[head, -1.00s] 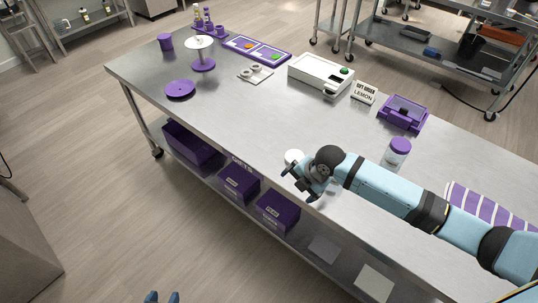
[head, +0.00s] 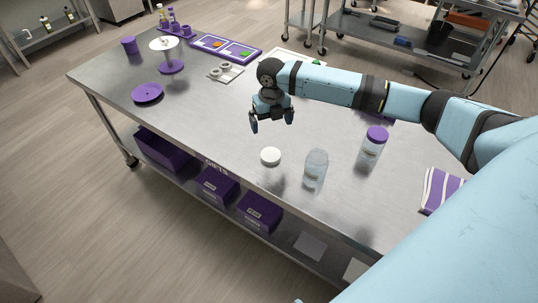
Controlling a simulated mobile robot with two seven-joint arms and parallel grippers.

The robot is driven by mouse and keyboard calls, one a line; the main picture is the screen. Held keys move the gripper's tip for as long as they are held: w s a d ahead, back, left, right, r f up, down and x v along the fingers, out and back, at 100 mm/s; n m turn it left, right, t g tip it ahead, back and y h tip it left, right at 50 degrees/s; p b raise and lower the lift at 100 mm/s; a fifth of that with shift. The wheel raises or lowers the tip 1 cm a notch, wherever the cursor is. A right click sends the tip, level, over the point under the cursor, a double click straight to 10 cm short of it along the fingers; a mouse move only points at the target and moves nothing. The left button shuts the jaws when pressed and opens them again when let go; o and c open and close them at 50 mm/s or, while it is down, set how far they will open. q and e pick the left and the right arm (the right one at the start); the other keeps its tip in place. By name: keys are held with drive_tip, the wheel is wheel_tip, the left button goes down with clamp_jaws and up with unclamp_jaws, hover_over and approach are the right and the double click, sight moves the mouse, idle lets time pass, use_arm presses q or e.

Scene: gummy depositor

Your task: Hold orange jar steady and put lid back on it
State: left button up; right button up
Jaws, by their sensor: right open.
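A clear, open-topped jar (head: 316,170) stands upright near the front edge of the steel table; I see no orange in it. A round white lid (head: 270,156) lies on the table just left of it, apart from it. A second clear jar with a purple lid (head: 373,142) stands to the right. My right gripper (head: 272,121) is open and empty, fingers pointing down, above the table and behind the white lid. My left gripper is not in view.
The steel table (head: 215,120) is clear to the left of the lid. A purple disc (head: 147,93) and a purple-based stand (head: 171,67) are at the far left. A striped purple cloth (head: 440,190) lies at the right. My right arm hides part of the table's back.

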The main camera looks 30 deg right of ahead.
hover_over(270, 153)
drive_tip(key=f, duration=0.8)
drive_tip(key=shift+s+f, duration=0.2)
drive_tip(key=shift+f, duration=0.15)
drive_tip(key=shift+w+f+p, duration=0.1)
drive_tip(key=shift+f+p, duration=0.2)
drive_tip(key=shift+f, duration=2.3)
drive_tip(key=c, duration=0.9)
drive_tip(key=shift+c, duration=0.2)
drive_tip(key=shift+r, duration=0.1)
wheel_tip(270, 153, up, 20)
